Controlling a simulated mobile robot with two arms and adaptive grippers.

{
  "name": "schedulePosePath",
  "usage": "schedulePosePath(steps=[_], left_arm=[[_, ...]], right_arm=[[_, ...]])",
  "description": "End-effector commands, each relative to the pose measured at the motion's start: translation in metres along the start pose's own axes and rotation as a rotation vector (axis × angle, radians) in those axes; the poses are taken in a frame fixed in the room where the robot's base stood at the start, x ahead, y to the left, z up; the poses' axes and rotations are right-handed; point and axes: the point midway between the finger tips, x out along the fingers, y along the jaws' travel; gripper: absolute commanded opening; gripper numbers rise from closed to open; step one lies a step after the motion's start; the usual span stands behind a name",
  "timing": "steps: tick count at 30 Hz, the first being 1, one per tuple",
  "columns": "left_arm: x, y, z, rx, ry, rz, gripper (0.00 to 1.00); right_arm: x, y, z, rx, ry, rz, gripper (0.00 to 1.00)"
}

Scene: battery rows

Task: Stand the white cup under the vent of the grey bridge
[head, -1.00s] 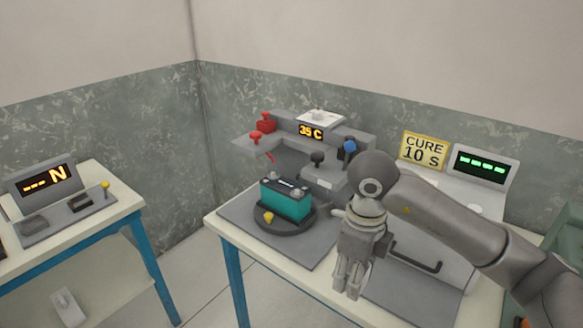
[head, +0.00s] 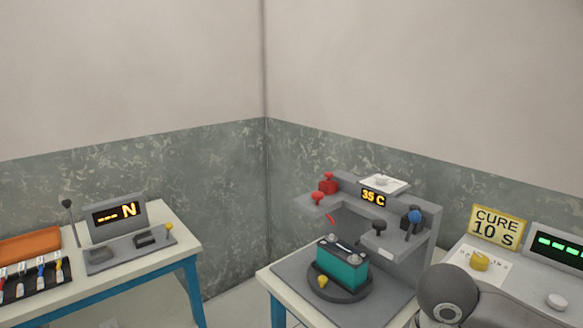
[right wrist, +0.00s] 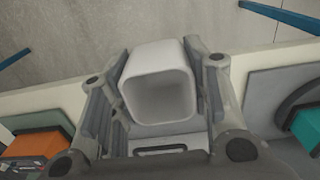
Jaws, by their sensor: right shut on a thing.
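A white cup (right wrist: 156,62) with a rounded square mouth shows in the right wrist view, its opening turned towards the camera. My right gripper (right wrist: 167,80) is shut on the cup, with a finger along each side. In the head view only a grey joint of my right arm shows at the bottom right; its gripper and the cup are outside that picture. The grey bridge (head: 431,211) stands on the right-hand table, with a "35 C" display on its front. I cannot make out its vent. My left gripper is not in view.
A teal battery (head: 342,269) sits on a dark round turntable (head: 338,292) in front of the bridge. A yellow "CURE 10 S" sign (head: 496,226) stands right. Another table (head: 182,248) stands left, across a floor gap.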

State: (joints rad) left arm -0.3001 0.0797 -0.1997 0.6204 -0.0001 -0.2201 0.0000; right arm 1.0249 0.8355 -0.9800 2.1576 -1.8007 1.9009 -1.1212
Motion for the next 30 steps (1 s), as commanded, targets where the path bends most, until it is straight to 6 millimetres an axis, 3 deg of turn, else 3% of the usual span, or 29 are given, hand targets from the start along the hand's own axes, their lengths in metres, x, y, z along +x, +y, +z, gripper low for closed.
schedulePosePath(steps=[9, 15, 30], left_arm=[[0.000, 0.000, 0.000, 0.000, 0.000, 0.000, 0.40], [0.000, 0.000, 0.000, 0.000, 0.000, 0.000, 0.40], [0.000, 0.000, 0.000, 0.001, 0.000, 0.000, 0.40]], right_arm=[[0.009, 0.012, 0.015, -0.556, -0.006, 0.002, 0.28], [0.011, 0.017, 0.021, -0.774, -0.011, -0.001, 0.28], [0.013, 0.018, 0.023, -0.848, -0.014, -0.001, 0.28]])
